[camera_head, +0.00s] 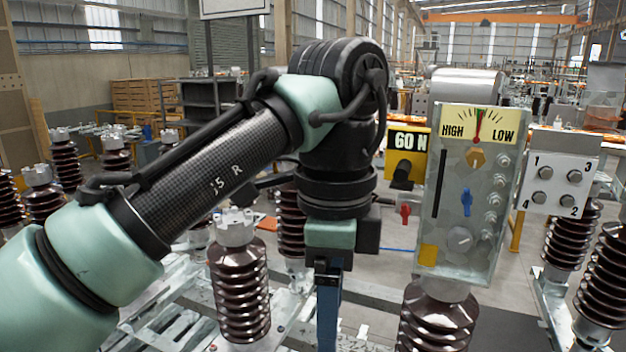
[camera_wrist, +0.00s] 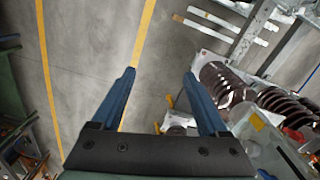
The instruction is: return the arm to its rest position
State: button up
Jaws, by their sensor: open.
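My gripper (camera_wrist: 160,80) is open and empty in the wrist view, its two blue fingers apart over the grey floor. In the head view my gripper (camera_head: 328,300) hangs below the wrist, pointing down, beside a brown ribbed insulator (camera_head: 240,290). My arm reaches from the lower left up to an elbow near the top middle, then drops down. The fingertips are cut off or hidden at the bottom of the head view.
A metal control panel (camera_head: 470,190) with a HIGH/LOW gauge and knobs stands right of my arm on an insulator (camera_head: 438,318). A yellow 60 N box (camera_head: 407,158) is behind it. A white numbered box (camera_head: 558,173) stands farther right. Several insulators stand at left.

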jog(key=w+d+t+h+b, duration=0.2)
jog(key=d+t, duration=0.1)
jog(key=d, duration=0.4)
jog(key=w+d+t+h+b, duration=0.1)
jog(key=w+d+t+h, duration=0.15)
jog(key=d, duration=0.35)
jog(key=d+r+n+t+h+b, duration=0.3)
jog(key=d+r+t+h+b, duration=0.1)
jog(key=d+r+t+h, duration=0.25)
jog(key=s+a+r+n+t+y+b, duration=0.2)
jog(key=s+a+n+t+y, duration=0.3)
jog(key=a, duration=0.5)
jog(key=s+a+r+n+t+y+b, duration=0.3)
jog(key=s+a+r+n+t+y, duration=0.2)
jog(key=a+n+t, duration=0.5)
jog(key=shift+s+a+n+y, duration=0.35)
jog(key=shift+a+n+y, duration=0.15)
jog(key=shift+a+n, duration=0.3)
